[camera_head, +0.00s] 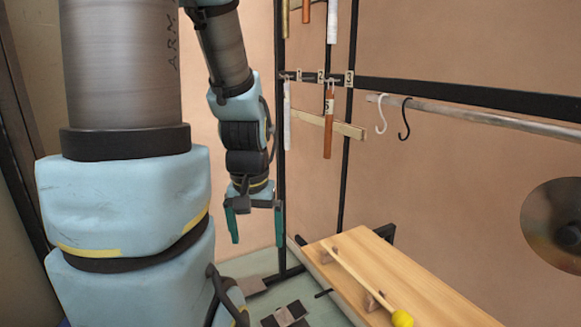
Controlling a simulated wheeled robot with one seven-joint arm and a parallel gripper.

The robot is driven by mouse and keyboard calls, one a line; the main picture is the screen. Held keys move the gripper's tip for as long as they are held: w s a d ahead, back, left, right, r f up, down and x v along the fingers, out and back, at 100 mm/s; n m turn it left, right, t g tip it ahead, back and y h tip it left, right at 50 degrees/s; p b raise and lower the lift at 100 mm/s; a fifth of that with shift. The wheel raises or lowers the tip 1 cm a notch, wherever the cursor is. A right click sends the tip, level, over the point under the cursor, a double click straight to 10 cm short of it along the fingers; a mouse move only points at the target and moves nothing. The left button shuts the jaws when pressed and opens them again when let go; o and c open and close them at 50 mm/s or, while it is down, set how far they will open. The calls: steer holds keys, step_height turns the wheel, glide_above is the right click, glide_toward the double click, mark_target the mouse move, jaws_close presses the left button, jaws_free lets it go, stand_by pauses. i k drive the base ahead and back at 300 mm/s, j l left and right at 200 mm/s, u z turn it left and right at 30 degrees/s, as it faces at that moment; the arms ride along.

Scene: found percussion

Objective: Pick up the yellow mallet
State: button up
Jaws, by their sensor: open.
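The yellow mallet lies on the wooden board at the lower right. Its round yellow head (402,318) is at the near end, close to the picture's bottom edge. Its pale thin stick (348,267) runs up and left, resting on two small brown supports (372,300). My gripper (257,226) hangs pointing down left of the board, with its two teal fingers apart and nothing between them. It appears higher than the mallet and clear of it.
The wooden board (420,287) has bare room right of the mallet. A black frame (281,150) behind carries hanging tubes (329,122) and numbered tags. A metal rail (470,118) holds a white hook (380,115) and a black hook (404,120). A cymbal (555,222) is at right.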

mark_target(401, 318)
steer(key=i+j+z, duration=0.45)
steer(key=j, duration=0.25)
steer(key=i+j+z, duration=0.2)
steer(key=i+j, duration=0.1)
steer(key=j, duration=0.1)
